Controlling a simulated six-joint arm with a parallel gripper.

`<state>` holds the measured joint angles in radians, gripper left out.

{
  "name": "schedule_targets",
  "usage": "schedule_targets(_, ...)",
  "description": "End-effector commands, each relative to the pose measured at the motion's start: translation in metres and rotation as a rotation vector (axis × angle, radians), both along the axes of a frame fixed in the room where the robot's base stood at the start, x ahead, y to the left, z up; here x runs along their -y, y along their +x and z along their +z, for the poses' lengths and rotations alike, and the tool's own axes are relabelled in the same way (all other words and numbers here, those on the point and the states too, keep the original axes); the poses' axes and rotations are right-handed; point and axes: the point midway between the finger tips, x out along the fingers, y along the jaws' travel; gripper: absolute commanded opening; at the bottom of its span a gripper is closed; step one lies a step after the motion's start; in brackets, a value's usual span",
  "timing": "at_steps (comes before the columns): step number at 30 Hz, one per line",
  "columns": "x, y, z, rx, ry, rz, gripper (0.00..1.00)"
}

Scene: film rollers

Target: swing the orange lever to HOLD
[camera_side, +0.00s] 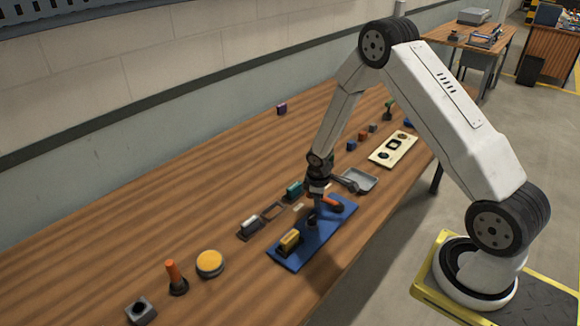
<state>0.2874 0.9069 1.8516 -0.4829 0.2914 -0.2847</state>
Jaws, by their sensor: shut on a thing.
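The orange lever (333,203) shows as a small orange piece at the far right part of a blue board (313,238). My gripper (317,210) points down over the middle of the board, just left of the visible orange part. It is shut on what looks like the lever, and the fingers hide part of it. The HOLD mark cannot be read at this size.
A yellow block (290,240) sits on the board's near left part. A teal block (294,189), a white-topped block (250,227) and a grey tray (358,180) are close by.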

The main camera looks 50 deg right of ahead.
Motion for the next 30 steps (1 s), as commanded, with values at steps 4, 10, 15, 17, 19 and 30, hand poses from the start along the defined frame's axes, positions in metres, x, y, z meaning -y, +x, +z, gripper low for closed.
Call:
schedule_targets(4, 0.0, 0.0, 0.001, 0.0, -0.001, 0.0, 0.0)
schedule_targets(10, 0.0, 0.0, 0.001, 0.001, 0.0, 0.0, 0.0)
schedule_targets(15, 0.0, 0.001, 0.001, 0.001, -0.001, -0.007, 0.0)
schedule_targets(17, 0.001, 0.001, 0.001, 0.001, -0.001, -0.015, 0.0)
schedule_targets(19, 0.002, 0.001, 0.001, 0.001, -0.001, -0.029, 0.0)
schedule_targets(30, 0.013, 0.007, 0.001, 0.003, -0.001, -0.222, 0.0)
